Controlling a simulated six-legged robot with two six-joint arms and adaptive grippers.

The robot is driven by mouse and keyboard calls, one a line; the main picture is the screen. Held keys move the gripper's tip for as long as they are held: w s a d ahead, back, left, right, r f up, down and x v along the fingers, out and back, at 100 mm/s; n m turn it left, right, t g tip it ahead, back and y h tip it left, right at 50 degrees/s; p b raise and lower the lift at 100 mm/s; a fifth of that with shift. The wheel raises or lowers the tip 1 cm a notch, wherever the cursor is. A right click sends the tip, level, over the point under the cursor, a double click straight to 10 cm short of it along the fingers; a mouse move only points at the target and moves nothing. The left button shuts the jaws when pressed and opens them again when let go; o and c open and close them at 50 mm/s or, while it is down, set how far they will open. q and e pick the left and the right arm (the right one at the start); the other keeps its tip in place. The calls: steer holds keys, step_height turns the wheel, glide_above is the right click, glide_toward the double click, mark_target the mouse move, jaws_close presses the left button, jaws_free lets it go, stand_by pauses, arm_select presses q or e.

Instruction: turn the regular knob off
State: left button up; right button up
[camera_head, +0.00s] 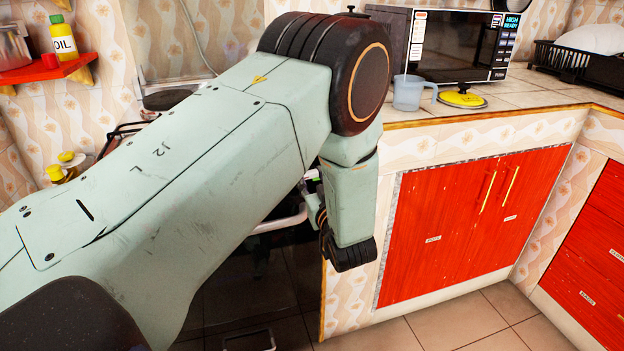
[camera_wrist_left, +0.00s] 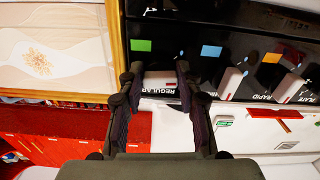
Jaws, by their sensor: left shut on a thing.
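In the left wrist view, the regular knob (camera_wrist_left: 160,80) is a pale, blocky knob on a black panel, next to the word REGULAR. My left gripper (camera_wrist_left: 157,86) has one finger on each side of this knob and is shut on it. The knob's exact turn is hard to tell, as the fingers cover part of it. In the head view, my arm hides the knob and most of the stove (camera_head: 290,222). Only a small part of my left gripper shows there, beside the stove front. My right gripper is in neither view.
Knobs marked RAPID (camera_wrist_left: 230,80) and PLATE (camera_wrist_left: 290,87) sit to the right on the panel. A counter cabinet with red doors (camera_head: 450,225) stands right of the stove. A cup (camera_head: 408,93), a yellow lid (camera_head: 462,98) and a microwave (camera_head: 450,45) are on the counter.

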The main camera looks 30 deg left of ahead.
arm_select(q)
steer(key=shift+c, duration=0.3)
steer(key=m+p, duration=0.3)
steer(key=m, duration=0.1)
steer(key=shift+s+r, duration=0.1)
steer(key=m+p, duration=0.3)
steer(key=m, duration=0.1)
steer(key=shift+s+a, duration=0.1)
steer(key=shift+a, duration=0.05)
steer(key=m+p, duration=0.2)
steer(key=m, duration=0.3)
steer(key=shift+m, duration=0.4)
steer(key=shift+a+m+p, duration=0.1)
steer(key=shift+m+p, duration=0.7)
steer(key=shift+m, duration=1.8)
steer(key=o, duration=1.2)
steer(key=shift+c, duration=0.2)
steer(key=shift+r, duration=0.1)
